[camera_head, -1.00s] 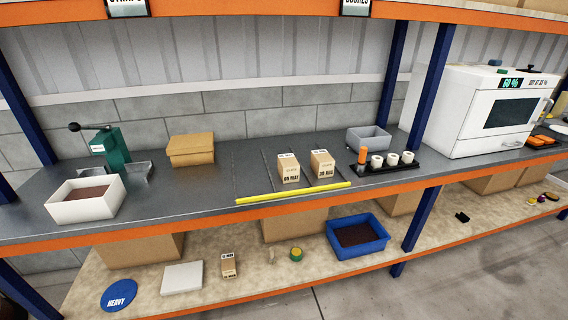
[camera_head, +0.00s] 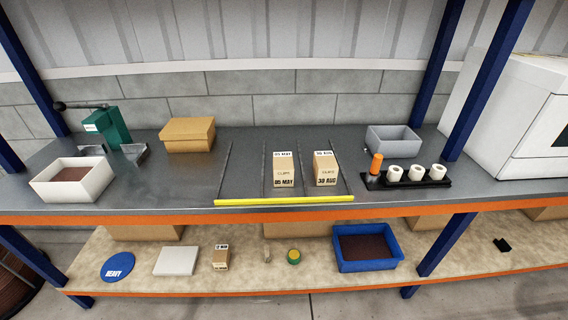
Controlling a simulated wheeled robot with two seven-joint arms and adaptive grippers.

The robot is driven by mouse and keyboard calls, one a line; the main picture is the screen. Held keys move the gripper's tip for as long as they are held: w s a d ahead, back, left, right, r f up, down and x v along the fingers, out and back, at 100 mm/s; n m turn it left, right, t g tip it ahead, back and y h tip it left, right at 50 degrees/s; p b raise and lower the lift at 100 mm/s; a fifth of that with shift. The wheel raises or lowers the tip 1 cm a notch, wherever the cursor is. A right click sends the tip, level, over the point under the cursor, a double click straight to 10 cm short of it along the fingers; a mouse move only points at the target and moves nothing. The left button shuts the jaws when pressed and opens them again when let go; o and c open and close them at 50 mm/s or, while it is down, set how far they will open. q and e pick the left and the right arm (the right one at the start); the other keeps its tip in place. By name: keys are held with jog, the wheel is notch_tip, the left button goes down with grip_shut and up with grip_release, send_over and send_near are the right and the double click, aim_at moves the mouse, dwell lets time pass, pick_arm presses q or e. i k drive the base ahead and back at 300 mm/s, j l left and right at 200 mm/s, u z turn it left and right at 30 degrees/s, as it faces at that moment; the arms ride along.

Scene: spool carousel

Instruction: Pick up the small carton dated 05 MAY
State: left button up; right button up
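The small carton dated 05 MAY (camera_head: 284,170) stands upright on the dark upper shelf, behind the yellow strip. Its front label reads 05 MAY and its top carries a label too. A similar carton dated 30 AUG (camera_head: 326,169) stands just to its right, with a thin divider line between them. Neither of my grippers shows in the head view.
A yellow strip (camera_head: 284,201) runs along the shelf's front edge before the cartons. A brown box (camera_head: 188,135), a white tray (camera_head: 73,183) and a green press (camera_head: 113,127) stand left. A grey bin (camera_head: 392,139) and a black rack (camera_head: 405,181) with white rolls stand right.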

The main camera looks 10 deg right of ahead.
aim_at(283, 169)
jog(key=i+l+u, duration=0.15)
jog(key=l, duration=0.25)
jog(key=i+l+u, duration=0.15)
jog(key=l, duration=0.25)
jog(key=l+u, duration=0.15)
jog(key=l, duration=0.3)
